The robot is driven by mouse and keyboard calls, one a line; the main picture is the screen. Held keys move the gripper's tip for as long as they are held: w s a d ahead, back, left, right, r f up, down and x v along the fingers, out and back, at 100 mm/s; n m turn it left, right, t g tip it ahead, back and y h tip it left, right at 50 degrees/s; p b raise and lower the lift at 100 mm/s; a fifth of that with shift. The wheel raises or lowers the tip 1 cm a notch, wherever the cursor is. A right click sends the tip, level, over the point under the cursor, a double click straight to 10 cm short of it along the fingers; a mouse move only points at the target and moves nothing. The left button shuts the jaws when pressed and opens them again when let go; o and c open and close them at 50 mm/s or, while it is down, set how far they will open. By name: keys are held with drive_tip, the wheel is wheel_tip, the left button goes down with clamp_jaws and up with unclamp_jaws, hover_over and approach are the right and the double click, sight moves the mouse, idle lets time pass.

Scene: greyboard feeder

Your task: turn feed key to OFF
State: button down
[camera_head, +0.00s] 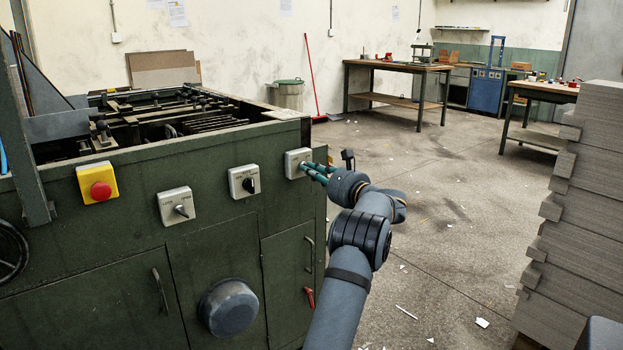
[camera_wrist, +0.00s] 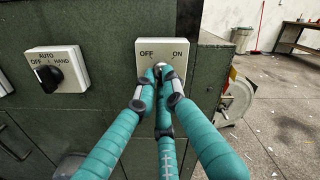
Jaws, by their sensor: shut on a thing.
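The feed key's switch plate (camera_head: 297,162) is a pale square on the right end of the green machine's front. In the wrist view the plate (camera_wrist: 146,50) carries the words OFF at left and ON at right. My gripper (camera_head: 309,170) reaches the plate from the right. In the wrist view its teal fingers (camera_wrist: 159,72) are closed together on the key at the plate's middle. The fingertips hide most of the key, so I cannot tell which way it points.
A rotary switch marked AUTO, OFF and HAND (camera_wrist: 55,70) is left of the plate. Further left are another switch (camera_head: 177,206) and a red stop button (camera_head: 101,190). Stacked grey board (camera_head: 585,200) stands at right. Open floor lies behind my arm.

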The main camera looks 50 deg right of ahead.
drive_tip(key=shift+n, duration=0.3)
drive_tip(key=c, duration=1.9)
unclamp_jaws()
drive_tip(key=shift+c, duration=0.2)
drive_tip(key=shift+o, duration=0.5)
drive_tip(key=v, duration=1.2)
drive_tip(key=x, duration=1.2)
